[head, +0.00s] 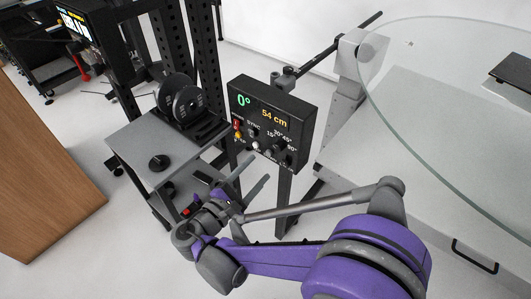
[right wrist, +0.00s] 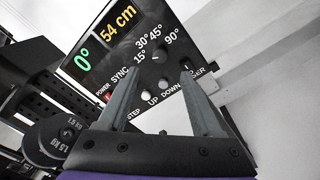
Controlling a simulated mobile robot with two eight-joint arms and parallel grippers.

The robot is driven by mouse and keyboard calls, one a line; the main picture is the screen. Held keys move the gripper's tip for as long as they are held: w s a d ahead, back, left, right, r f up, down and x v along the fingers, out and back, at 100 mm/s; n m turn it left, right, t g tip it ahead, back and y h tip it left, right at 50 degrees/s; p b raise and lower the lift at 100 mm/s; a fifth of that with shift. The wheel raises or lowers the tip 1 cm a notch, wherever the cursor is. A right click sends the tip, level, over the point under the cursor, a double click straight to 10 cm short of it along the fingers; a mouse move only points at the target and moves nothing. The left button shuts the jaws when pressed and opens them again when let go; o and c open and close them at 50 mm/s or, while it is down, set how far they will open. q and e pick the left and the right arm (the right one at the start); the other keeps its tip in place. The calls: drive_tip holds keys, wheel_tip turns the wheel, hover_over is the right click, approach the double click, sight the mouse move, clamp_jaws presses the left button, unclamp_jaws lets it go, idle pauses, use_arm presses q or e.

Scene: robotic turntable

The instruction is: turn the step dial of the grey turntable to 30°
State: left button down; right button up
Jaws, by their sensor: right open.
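The black control box (head: 290,103) of the turntable shows a green 0° and an orange 54 cm in the head view. Its dark step dial (head: 279,146) is at the lower right of the face, among the labels 15°, 30°, 45° and 90°. The dial (right wrist: 166,55) also shows in the right wrist view, just beyond my fingertips; its exact pointer setting is hard to read. My right gripper (head: 258,170) is open and empty, in front of and below the panel. Its two fingers (right wrist: 160,78) are apart, with the dial ahead between them. My left gripper is out of view.
White buttons (right wrist: 148,95) and a switch marked power sit beside the dial. A round glass plate (head: 440,110) fills the right. A grey table (head: 130,140) and black weight plates (head: 180,103) stand left of the box. A wooden panel (head: 40,170) is at far left.

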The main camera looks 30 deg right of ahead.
sight(277, 149)
drive_tip(key=b+x, duration=0.1)
drive_tip(key=x, duration=0.7)
drive_tip(key=shift+d+f, duration=0.1)
drive_tip(key=shift+d, duration=0.05)
clamp_jaws()
